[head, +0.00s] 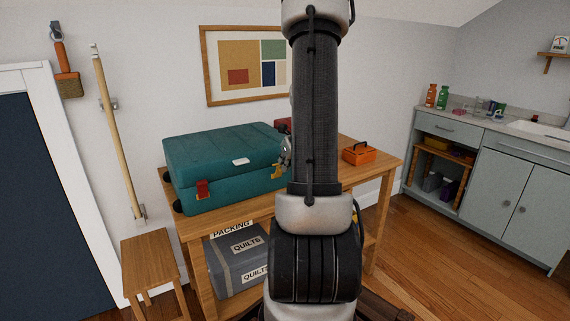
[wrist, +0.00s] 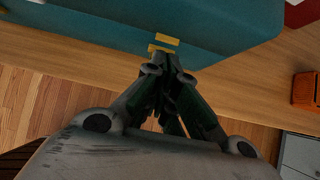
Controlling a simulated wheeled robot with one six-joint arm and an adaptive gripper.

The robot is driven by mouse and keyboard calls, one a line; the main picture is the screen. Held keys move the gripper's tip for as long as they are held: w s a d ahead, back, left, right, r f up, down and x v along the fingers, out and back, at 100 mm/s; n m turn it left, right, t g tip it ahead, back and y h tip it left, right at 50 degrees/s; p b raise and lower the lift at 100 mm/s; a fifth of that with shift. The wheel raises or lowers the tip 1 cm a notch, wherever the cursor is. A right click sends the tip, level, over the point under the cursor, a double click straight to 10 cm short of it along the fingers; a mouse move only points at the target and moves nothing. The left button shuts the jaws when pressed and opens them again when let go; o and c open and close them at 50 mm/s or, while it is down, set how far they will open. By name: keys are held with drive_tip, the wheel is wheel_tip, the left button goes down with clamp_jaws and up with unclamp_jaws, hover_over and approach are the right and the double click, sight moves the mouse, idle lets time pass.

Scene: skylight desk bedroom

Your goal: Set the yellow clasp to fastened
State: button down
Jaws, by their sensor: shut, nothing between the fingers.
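A teal suitcase (head: 225,155) lies closed on the wooden table. Its yellow clasp (head: 277,171) is on the front near the right end, partly hidden by my arm in the head view. In the wrist view the yellow clasp (wrist: 164,43) shows as two yellow pieces with a narrow gap between them; whether it is fastened I cannot tell. A red clasp (head: 203,189) is on the left of the same front. My gripper (wrist: 168,62) is shut and empty, its tips right at the lower yellow piece; I cannot tell whether they touch. In the head view it is mostly hidden.
The wooden table (head: 382,165) also holds an orange toolbox (head: 358,155) to the right. A grey box marked quilts (head: 237,262) is on the shelf below. A wooden stool (head: 150,258) stands at the left. Open floor lies to the right.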

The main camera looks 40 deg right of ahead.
idle(0.3)
drive_tip(key=shift+r, duration=0.8)
drive_tip(key=shift+f, duration=0.1)
